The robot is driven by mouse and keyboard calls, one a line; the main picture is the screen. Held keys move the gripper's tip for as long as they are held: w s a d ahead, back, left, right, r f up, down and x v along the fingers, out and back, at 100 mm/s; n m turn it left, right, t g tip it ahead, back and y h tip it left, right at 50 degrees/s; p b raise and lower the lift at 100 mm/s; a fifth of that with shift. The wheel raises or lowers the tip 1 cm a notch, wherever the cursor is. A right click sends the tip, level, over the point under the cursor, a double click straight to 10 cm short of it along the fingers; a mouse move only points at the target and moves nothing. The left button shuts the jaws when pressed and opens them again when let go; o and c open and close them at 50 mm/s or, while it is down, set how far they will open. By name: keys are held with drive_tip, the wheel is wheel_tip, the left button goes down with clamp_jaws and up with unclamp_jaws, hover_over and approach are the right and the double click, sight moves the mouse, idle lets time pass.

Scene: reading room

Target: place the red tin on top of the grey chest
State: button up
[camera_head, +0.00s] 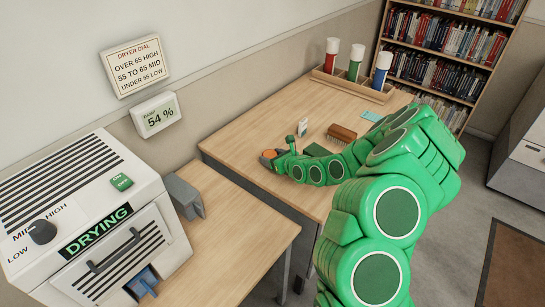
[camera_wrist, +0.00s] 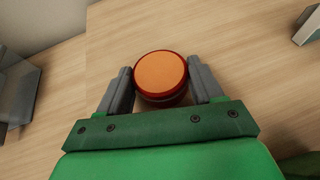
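The red tin (camera_wrist: 162,78) is round with an orange top and stands between the two grey fingers of my gripper (camera_wrist: 161,85) in the wrist view. The fingers lie very close to its sides; I cannot tell whether they press on it. In the head view the tin (camera_head: 268,155) shows small at the tip of my green arm, at the left part of the wooden table (camera_head: 255,125). Whether it rests on the table is unclear. A grey chest-like cabinet (camera_head: 530,152) stands on the floor at the right edge, partly cut off.
On the table are a brown brush (camera_head: 341,133), a small white item (camera_head: 302,128) and a wooden rack (camera_head: 350,86) with red, green and blue containers. A white drying machine (camera_head: 75,200) and grey box (camera_head: 182,195) are at left. Open floor lies before the cabinet.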

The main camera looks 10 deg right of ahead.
drive_tip(key=o, duration=0.3)
drive_tip(key=shift+r, duration=0.15)
